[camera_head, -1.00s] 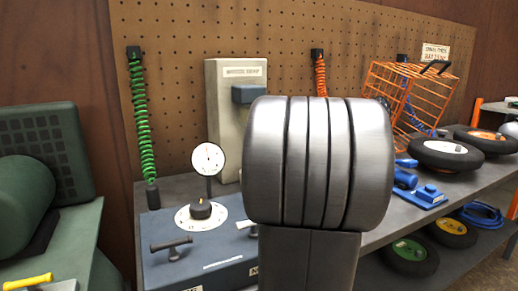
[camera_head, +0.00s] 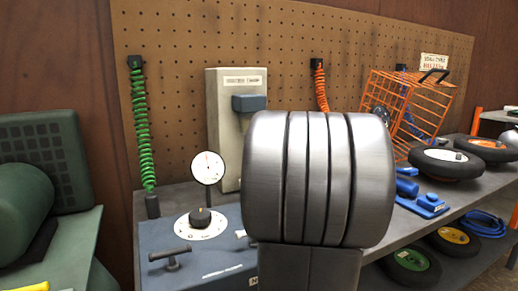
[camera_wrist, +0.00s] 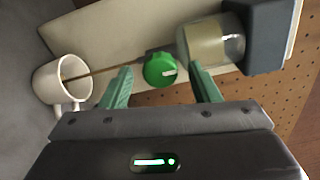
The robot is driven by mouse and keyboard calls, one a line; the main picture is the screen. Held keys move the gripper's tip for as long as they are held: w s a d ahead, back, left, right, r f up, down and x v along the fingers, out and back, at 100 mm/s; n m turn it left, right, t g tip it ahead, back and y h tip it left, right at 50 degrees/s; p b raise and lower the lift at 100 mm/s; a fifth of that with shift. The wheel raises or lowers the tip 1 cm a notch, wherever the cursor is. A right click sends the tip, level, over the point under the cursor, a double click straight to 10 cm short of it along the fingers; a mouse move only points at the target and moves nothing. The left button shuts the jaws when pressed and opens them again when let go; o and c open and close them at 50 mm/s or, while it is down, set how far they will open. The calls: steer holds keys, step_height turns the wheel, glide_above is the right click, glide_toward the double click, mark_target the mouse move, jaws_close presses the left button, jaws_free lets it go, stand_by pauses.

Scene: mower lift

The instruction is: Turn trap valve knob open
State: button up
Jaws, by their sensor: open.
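A green round knob (camera_wrist: 160,70) with a white pointer mark shows in the wrist view, below a clear bowl (camera_wrist: 212,42) with pale contents under a dark block (camera_wrist: 262,35). My gripper (camera_wrist: 160,72) is open, one green finger on each side of the knob. A gap shows on both sides; I cannot tell how deep the fingers reach. The pointer points right, toward the bowl. In the head view, a cream panel (camera_head: 224,150) with a dark block (camera_head: 249,103) stands at the back; my arm hides the knob and gripper there.
A white cup (camera_wrist: 62,82) sits left of the knob, with a thin rod reaching it. A dial gauge (camera_head: 208,167), a black knob (camera_head: 200,217) and a T-handle (camera_head: 170,256) stand on the blue-grey box (camera_head: 215,262). Wheels (camera_head: 445,162) and an orange basket (camera_head: 405,105) are right.

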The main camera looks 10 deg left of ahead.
steer(key=v, duration=1.3)
steer(key=shift+s+d, duration=0.25)
steer(key=shift+s, duration=0.1)
steer(key=x, duration=1.4)
steer(key=shift+s+d, duration=0.1)
